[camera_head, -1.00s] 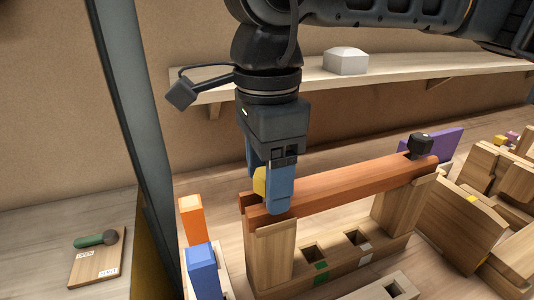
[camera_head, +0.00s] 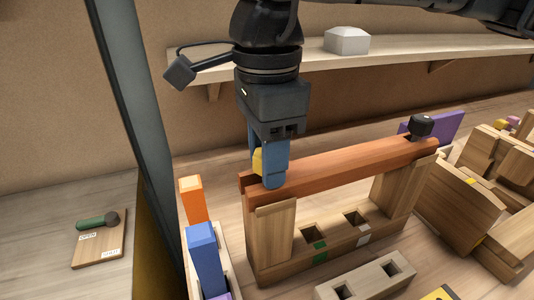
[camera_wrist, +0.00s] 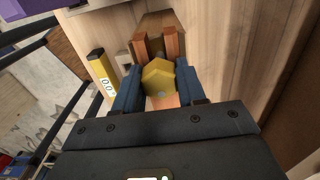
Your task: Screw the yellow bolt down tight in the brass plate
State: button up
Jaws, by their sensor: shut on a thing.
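The yellow bolt (camera_head: 257,161) shows beside my blue fingers at the left end of the red-brown beam. In the wrist view its faceted yellow head (camera_wrist: 158,78) sits between the two fingers. My gripper (camera_head: 270,182) points down and is shut on the bolt head. In the wrist view my gripper (camera_wrist: 159,85) has one finger on each side of the head. I cannot make out the brass plate; the fingers and bolt head cover the spot below.
The red-brown beam (camera_head: 345,164) lies across wooden posts, with a black knob (camera_head: 421,125) at its right end. Orange (camera_head: 193,200) and blue (camera_head: 205,258) blocks stand at left. Wooden pieces (camera_head: 460,215) crowd the right. A shelf (camera_head: 400,57) runs behind the arm.

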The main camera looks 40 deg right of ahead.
jog(key=shift+f+m+b, duration=0.4)
jog(key=shift+m+b, duration=0.4)
jog(key=shift+b, duration=0.25)
jog(key=shift+m+b, duration=0.7)
jog(key=m+b, duration=0.3)
jog(key=shift+f+m, duration=0.15)
jog(key=shift+m, duration=0.25)
jog(key=shift+s+r+m+b, duration=0.1)
jog(key=shift+r+m+b, duration=0.15)
jog(key=shift+m, duration=0.35)
jog(key=shift+f, duration=0.1)
